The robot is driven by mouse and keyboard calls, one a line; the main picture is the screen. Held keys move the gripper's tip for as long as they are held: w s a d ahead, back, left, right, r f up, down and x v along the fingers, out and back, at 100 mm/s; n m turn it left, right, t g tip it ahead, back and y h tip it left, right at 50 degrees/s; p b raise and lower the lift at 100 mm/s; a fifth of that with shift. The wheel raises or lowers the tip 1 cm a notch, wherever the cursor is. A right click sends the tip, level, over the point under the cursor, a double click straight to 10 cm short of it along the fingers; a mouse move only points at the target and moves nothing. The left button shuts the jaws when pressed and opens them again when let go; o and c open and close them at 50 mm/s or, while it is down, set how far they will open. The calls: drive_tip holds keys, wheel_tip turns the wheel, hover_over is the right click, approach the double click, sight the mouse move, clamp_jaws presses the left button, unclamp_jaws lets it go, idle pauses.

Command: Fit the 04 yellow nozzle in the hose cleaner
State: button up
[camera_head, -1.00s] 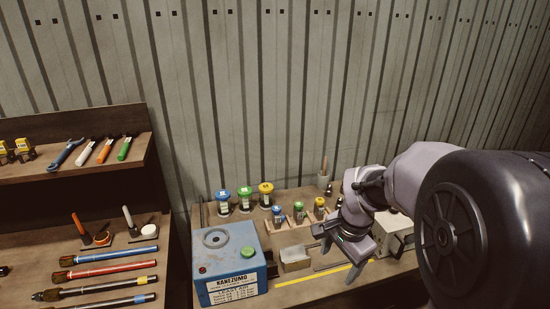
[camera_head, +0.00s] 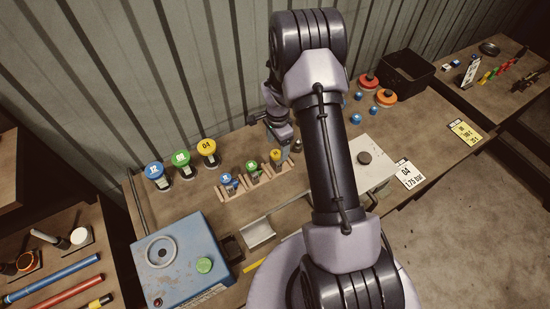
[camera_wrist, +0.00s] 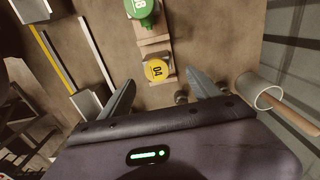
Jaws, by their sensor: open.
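A small yellow-topped piece (camera_head: 275,156) stands at the right end of a row of wooden holders; the wrist view shows 04 on its yellow cap (camera_wrist: 156,70). A taller piece with a larger yellow 04 cap (camera_head: 207,148) stands at the back left. I cannot tell for sure which is the nozzle. The blue machine (camera_head: 205,244) with a round socket (camera_head: 160,251) and green button, likely the hose cleaner, is at front left. My gripper (camera_wrist: 161,88) is open and empty, its fingers pointing toward the small yellow piece, which appears between them but not gripped.
Green (camera_head: 253,170) and blue (camera_head: 228,181) small pieces share the row. Taller green (camera_head: 181,159) and blue (camera_head: 155,171) ones stand behind. A cup (camera_wrist: 259,91) with a stick is close to my right finger. A metal tray (camera_head: 259,233) lies in front.

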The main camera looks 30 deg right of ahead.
sight(278, 158)
drive_tip(key=shift+w+f, duration=0.1)
drive_tip(key=shift+f, duration=0.85)
drive_tip(key=f, duration=0.6)
drive_tip(key=shift+s, duration=0.2)
drive_tip(key=shift+s+r, duration=0.1)
drive_tip(key=shift+c, duration=1.3)
clamp_jaws()
